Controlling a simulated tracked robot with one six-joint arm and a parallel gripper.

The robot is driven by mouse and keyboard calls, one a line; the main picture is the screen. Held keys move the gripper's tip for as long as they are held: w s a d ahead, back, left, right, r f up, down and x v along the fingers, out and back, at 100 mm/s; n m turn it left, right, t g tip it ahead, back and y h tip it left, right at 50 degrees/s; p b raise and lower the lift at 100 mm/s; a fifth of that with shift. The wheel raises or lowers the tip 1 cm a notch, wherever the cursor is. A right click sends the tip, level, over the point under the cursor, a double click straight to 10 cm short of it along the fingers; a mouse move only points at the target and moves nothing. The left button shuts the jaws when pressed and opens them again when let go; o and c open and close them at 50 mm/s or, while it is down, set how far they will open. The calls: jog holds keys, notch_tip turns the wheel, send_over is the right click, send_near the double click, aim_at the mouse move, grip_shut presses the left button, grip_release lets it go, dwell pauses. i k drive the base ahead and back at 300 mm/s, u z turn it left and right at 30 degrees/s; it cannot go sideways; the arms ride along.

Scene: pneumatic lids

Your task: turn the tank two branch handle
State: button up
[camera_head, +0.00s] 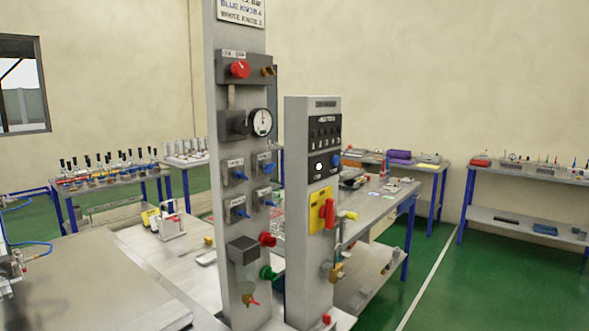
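A tall grey post (220,185) stands in the middle and carries several small valves. Labelled blue handles sit in two rows: upper left (239,175), upper right (267,168), lower left (242,213) and lower right (269,202). Their labels are too small to read, so I cannot tell which handle is tank two's branch. A red knob (240,69) and a round gauge (261,122) are above them. Red (267,239) and green (268,272) fittings and a small orange-red handle (251,300) are below. My gripper is not in view.
A shorter grey post (297,200) beside it has a black panel (325,132), a yellow plate with a red handle (328,212) and a yellow-ended lever (346,215). Cluttered benches stand behind. Green floor (500,280) is clear at right. Metal parts with blue hoses (12,265) show at the left edge.

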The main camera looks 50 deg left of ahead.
aim_at(268, 168)
jog(key=i, duration=2.15)
jog(key=u, duration=3.05)
